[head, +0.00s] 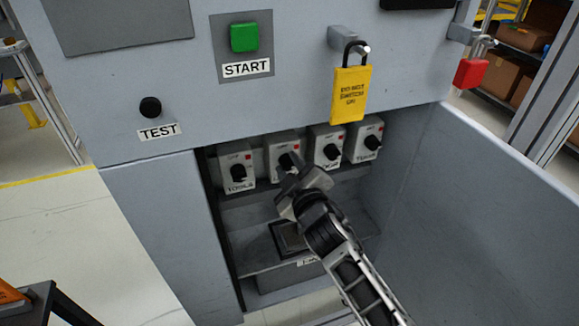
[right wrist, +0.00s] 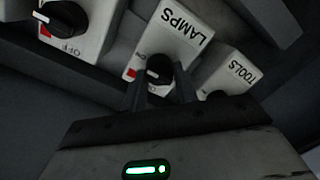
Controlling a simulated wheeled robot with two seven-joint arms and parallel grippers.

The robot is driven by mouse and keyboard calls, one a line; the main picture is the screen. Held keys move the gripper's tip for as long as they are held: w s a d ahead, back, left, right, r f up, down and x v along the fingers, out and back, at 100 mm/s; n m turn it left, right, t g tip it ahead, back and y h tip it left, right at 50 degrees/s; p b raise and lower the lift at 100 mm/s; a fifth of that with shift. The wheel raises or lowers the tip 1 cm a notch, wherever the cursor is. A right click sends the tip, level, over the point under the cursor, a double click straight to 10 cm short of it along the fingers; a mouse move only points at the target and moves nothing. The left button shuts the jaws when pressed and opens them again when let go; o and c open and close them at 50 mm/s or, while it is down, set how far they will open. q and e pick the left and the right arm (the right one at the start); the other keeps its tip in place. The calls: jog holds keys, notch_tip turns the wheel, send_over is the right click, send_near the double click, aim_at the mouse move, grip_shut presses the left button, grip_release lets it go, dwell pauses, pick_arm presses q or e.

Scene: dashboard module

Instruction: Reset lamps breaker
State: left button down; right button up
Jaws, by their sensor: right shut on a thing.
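The lamps breaker (right wrist: 172,38) is a white box labelled LAMPS with a black rotary knob (right wrist: 160,70) and a red mark. In the head view it is the second from the left in the row (head: 281,148), its label hidden behind my gripper. My right gripper (head: 290,172) reaches into the open cabinet bay and is shut on this knob. In the right wrist view its two dark fingers (right wrist: 160,88) stand on either side of the knob. My left gripper is not in view.
The tools breaker (head: 236,167) is close on the left, and more breakers (head: 327,148) (head: 367,141) stand on the right. The open cabinet door (head: 480,190) bounds the right side.

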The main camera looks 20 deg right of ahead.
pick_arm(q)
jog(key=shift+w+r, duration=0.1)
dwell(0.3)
pick_arm(e)
jog(key=o, duration=1)
jog(key=shift+c, duration=0.2)
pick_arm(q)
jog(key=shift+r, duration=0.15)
